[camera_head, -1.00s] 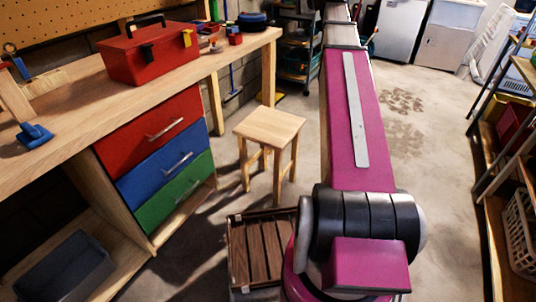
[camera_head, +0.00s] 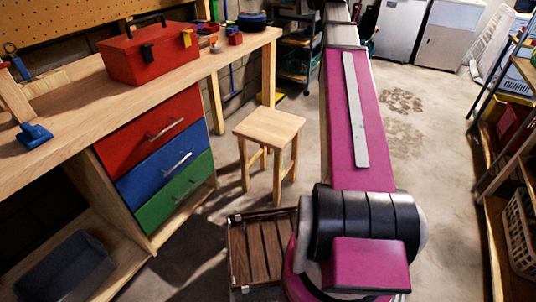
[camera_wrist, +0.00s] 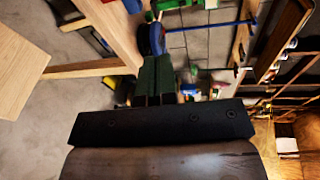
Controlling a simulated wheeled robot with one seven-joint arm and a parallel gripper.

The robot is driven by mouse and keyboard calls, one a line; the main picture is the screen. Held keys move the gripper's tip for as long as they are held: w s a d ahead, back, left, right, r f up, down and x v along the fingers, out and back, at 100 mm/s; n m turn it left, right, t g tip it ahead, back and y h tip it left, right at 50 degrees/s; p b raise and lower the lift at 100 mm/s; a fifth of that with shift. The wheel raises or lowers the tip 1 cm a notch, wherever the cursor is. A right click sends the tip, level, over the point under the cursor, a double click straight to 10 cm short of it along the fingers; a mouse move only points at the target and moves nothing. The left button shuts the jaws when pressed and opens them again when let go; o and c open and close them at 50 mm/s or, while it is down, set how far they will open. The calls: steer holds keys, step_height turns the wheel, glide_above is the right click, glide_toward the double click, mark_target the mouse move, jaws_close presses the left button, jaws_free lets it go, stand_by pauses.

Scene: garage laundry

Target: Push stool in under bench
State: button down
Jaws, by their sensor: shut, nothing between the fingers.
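The stool (camera_head: 270,127), square-topped in light wood, stands upright on the floor at the right end of the workbench, in the middle of the head view. Its seat is lower than the bench top (camera_head: 80,115). The stool stands just right of the drawers, apart from them, in front of the bench's end leg (camera_head: 268,82). My arm stretches away to the right of the stool, and its end is out of the head view. In the wrist view my gripper (camera_wrist: 155,82) is shut and empty. A pale wood surface at that view's left edge may be the stool seat; I cannot tell.
Red, blue (camera_head: 156,164) and green drawers fill the bench's middle. A slatted wooden crate (camera_head: 262,248) lies on the floor nearer me. A red toolbox (camera_head: 150,52) sits on the bench. Shelving (camera_head: 510,150) lines the right side. Floor right of my arm is clear.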

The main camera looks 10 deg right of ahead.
mark_target(295, 170)
stand_by(0.3)
